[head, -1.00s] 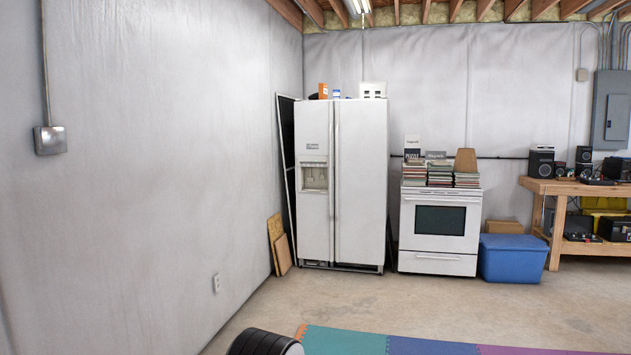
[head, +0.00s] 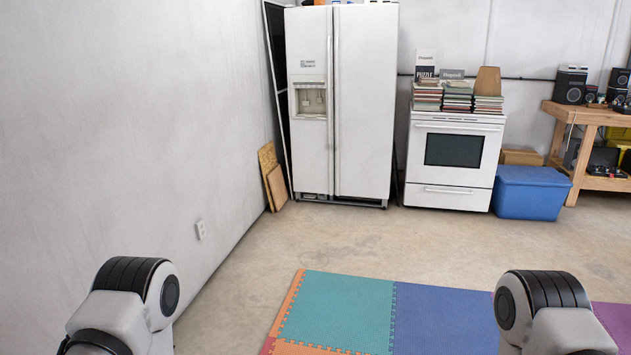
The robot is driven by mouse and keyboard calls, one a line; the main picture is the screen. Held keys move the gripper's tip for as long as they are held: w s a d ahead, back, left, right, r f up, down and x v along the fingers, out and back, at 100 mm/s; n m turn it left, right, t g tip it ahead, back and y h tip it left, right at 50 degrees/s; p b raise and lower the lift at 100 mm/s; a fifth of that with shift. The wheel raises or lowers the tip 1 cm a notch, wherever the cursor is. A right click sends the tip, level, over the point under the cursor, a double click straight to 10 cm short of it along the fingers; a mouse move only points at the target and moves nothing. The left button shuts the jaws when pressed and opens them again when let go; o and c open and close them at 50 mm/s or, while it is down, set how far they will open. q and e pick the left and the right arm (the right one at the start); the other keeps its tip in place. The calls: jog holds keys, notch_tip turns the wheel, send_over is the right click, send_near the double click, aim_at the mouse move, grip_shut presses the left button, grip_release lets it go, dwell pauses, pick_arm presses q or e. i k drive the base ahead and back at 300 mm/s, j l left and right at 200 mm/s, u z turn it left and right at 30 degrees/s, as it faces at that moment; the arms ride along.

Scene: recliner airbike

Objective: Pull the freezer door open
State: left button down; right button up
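A white side-by-side refrigerator (head: 365,110) stands against the back wall in the head view. Its narrower left door, the freezer door (head: 308,150), has an ice and water dispenser (head: 310,99). Both doors look shut. Two long vertical handles (head: 333,90) run side by side at the seam between the doors. My two arms show only as rounded joints at the bottom left and bottom right, well short of the refrigerator. Neither gripper is in view.
A white stove (head: 451,160) with stacks of books, a blue bin (head: 530,192) and a wooden workbench (head: 590,117) stand to the right. Boards (head: 276,185) lean by the left wall. Foam mats (head: 340,308) lie in front of me. Bare concrete floor before the refrigerator is clear.

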aim_at(310, 30)
jog(key=i+u, duration=0.15)
jog(key=i, duration=4.05)
jog(key=i+z, duration=0.1)
jog(key=i, duration=0.9)
jog(key=i+j+z, duration=0.1)
jog(key=i, duration=0.85)
jog(key=i+j+z, duration=0.1)
jog(key=i+z, duration=0.2)
jog(key=i+j+z, duration=0.25)
jog(key=i, duration=0.2)
jog(key=i+j+z, duration=0.3)
jog(key=i+l, duration=0.05)
jog(key=i, duration=0.05)
